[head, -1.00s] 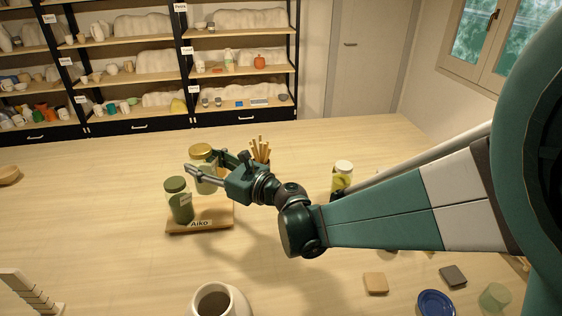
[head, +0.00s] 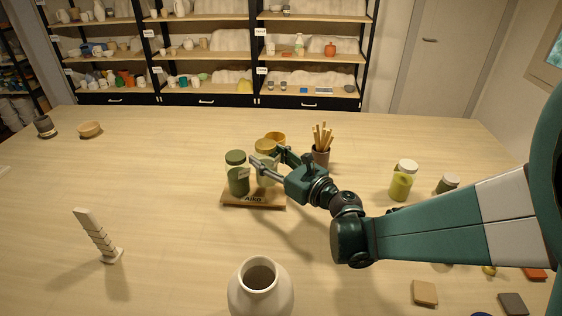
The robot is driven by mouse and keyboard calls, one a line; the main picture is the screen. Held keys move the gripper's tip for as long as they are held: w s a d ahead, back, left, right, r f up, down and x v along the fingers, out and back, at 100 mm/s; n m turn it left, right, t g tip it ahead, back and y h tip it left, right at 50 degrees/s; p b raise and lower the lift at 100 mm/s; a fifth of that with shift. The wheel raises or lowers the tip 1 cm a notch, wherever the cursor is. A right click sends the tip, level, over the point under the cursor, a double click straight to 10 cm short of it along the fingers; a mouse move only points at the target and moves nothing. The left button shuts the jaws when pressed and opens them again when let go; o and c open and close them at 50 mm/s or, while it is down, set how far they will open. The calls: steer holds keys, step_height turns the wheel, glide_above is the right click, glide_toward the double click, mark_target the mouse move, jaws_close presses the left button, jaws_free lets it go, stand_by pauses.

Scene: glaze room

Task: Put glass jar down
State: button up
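The glass jar (head: 266,181) has a gold lid and a pale green body. It stands upright at the wooden board marked "Aiko" (head: 232,203), just right of a jar with a dark green lid (head: 237,181). My gripper (head: 270,164) reaches in from the right, with one finger on the near side of the glass jar and the other on its far side, below the lid. The fingers look closed on it and partly hide its body. I cannot tell whether its base touches the board.
A white vase (head: 261,293) stands in front. A yellow-green jar (head: 403,181) is to the right. A stepped white piece (head: 97,235) is at the left. The table between is clear.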

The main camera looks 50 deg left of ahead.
steer(key=shift+f+b, duration=0.45)
steer(key=shift+f, duration=1.35)
steer(key=shift+f, duration=0.15)
steer(key=o, duration=1.7)
steer(key=shift+r, duration=0.2)
steer(key=d+p, duration=0.2)
steer(key=d, duration=1)
steer(key=shift+w, duration=0.45)
